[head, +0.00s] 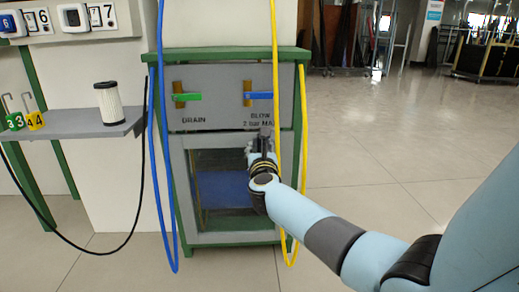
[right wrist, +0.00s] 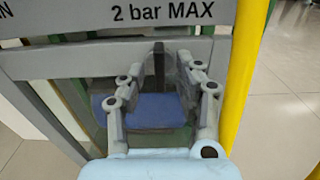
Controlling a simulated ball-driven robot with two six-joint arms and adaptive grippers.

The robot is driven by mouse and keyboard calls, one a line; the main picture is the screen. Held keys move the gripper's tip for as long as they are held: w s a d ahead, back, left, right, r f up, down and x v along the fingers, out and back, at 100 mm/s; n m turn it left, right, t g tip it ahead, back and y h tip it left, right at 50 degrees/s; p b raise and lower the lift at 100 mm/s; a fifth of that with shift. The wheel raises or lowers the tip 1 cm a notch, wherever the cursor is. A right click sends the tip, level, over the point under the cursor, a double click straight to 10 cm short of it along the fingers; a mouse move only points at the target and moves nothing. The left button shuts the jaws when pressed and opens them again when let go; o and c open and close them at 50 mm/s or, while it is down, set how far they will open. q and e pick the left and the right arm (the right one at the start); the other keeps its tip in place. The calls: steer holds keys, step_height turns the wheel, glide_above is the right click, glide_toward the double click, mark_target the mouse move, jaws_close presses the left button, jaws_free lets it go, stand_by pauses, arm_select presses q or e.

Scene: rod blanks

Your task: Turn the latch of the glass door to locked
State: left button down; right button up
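The glass door (head: 222,170) is the grey-framed pane on the lower front of the green and grey cabinet, with something blue behind it. My right gripper (head: 262,140) is at the top right of the door frame, just under the "2 bar MAX" lettering. In the right wrist view its two fingers (right wrist: 159,72) stand apart, on either side of a dark upright piece (right wrist: 159,62), which looks like the latch. I cannot tell whether either finger touches it. In the head view the gripper mostly hides the latch. My left gripper is out of view.
A yellow hose (head: 302,150) hangs close to the right of my gripper, and blue hoses (head: 157,150) hang at left. Green (head: 187,97) and blue (head: 259,95) valve handles sit above. A shelf (head: 75,128) holds a white filter (head: 109,104). The floor at right is clear.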

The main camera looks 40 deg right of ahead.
jaws_close()
